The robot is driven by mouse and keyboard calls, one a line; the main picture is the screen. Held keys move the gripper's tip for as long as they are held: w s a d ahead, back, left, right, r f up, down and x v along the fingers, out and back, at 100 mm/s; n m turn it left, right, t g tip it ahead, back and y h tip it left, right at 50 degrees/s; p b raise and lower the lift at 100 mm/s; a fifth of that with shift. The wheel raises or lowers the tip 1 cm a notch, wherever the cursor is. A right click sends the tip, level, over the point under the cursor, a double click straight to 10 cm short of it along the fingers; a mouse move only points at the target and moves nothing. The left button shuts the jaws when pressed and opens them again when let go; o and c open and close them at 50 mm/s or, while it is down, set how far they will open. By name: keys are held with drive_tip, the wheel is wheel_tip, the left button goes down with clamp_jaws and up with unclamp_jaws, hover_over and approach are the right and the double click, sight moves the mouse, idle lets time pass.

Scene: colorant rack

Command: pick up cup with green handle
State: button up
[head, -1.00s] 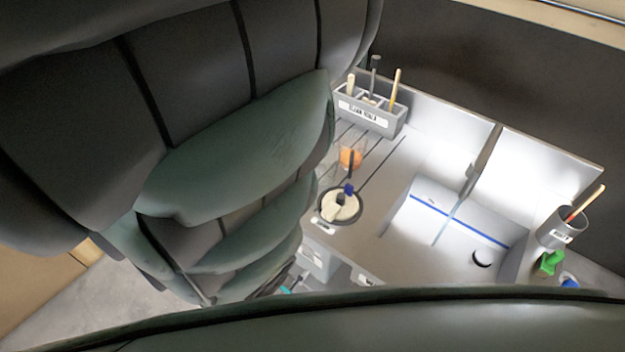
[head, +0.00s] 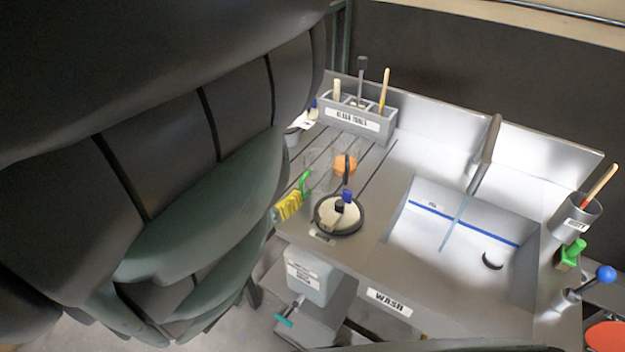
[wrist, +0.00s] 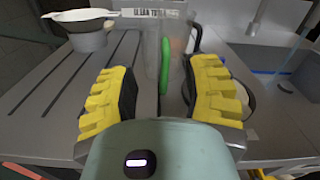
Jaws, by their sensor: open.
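The cup with the green handle is a clear, see-through cup (head: 318,166) on the grooved drainboard. Its green handle (head: 305,184) faces my gripper. In the wrist view the green handle (wrist: 164,66) stands upright between my fingers, with the clear cup body (wrist: 151,48) behind it. My gripper (wrist: 163,80) is open, its ridged yellow fingers on either side of the handle, with gaps on both sides. I cannot tell how far the handle reaches between the fingertips. In the head view one yellow finger (head: 289,206) shows beside the handle; my arm hides the rest.
A dark-handled vessel with orange contents (head: 345,166) stands close right of the cup. A round black-rimmed dish (head: 325,227) with a brush is nearer the front. The tool holder (head: 384,131) stands behind, and the sink (head: 440,268) is right. A white-topped container (wrist: 88,40) stands left.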

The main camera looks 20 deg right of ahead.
sight(300, 181)
drive_tip(key=x, duration=0.2)
drive_tip(key=shift+w+d+b, duration=0.2)
drive_tip(key=shift+d+b, duration=0.05)
drive_tip(key=shift+b, duration=0.1)
drive_tip(key=x, duration=0.1)
drive_tip(key=b+x, duration=0.2)
drive_tip(key=x, duration=0.1)
drive_tip(key=shift+s+d+f, duration=0.3)
drive_tip(key=shift+d, duration=0.05)
drive_tip(key=shift+w+d+r, duration=0.15)
drive_tip(key=shift+w+d, duration=0.2)
clamp_jaws()
